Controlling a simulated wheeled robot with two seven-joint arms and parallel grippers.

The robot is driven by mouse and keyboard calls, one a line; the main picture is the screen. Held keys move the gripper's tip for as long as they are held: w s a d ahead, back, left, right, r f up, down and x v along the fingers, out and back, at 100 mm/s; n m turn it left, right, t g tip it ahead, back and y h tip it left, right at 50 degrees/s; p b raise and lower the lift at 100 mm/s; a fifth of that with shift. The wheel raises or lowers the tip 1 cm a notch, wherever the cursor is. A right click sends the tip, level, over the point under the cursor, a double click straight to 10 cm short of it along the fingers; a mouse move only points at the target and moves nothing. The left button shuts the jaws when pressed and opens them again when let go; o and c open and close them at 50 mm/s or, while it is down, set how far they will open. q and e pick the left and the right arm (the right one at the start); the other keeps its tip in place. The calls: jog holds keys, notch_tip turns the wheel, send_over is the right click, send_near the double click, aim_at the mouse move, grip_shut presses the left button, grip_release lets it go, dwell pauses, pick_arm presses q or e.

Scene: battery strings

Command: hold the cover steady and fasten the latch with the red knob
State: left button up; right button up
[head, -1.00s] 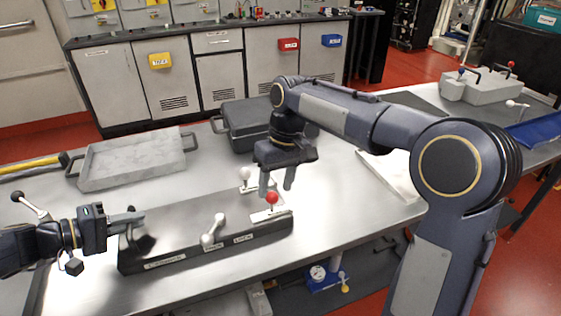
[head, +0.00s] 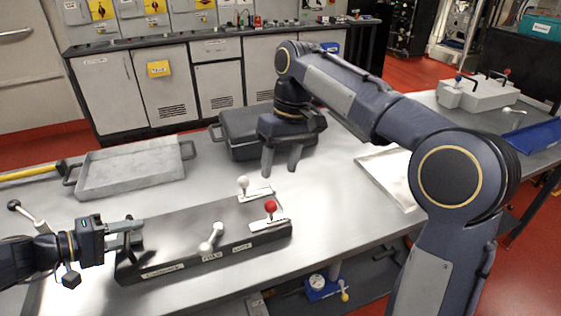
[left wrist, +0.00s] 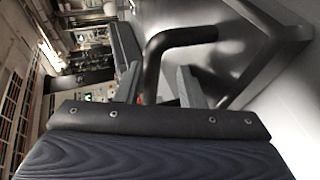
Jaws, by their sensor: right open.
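The dark, long cover (head: 180,240) lies on the metal table, labels along its front. At its right end the latch with the red knob (head: 270,206) stands upright on a pale plate (head: 262,224). My right gripper (head: 281,166) is open and empty, behind and above the red knob and apart from it. My left gripper (head: 132,233) is at the cover's left end. In the left wrist view its two fingers (left wrist: 160,85) are apart on either side of a black bent handle (left wrist: 180,37), with a gap beside the handle.
A white knob (head: 243,182) stands behind the red one. A pale lever (head: 210,237) is on the cover's front. A grey tray (head: 130,165) and a dark case (head: 240,135) lie behind.

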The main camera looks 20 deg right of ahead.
pick_arm(q)
jog(key=shift+r, duration=0.15)
dwell(0.3)
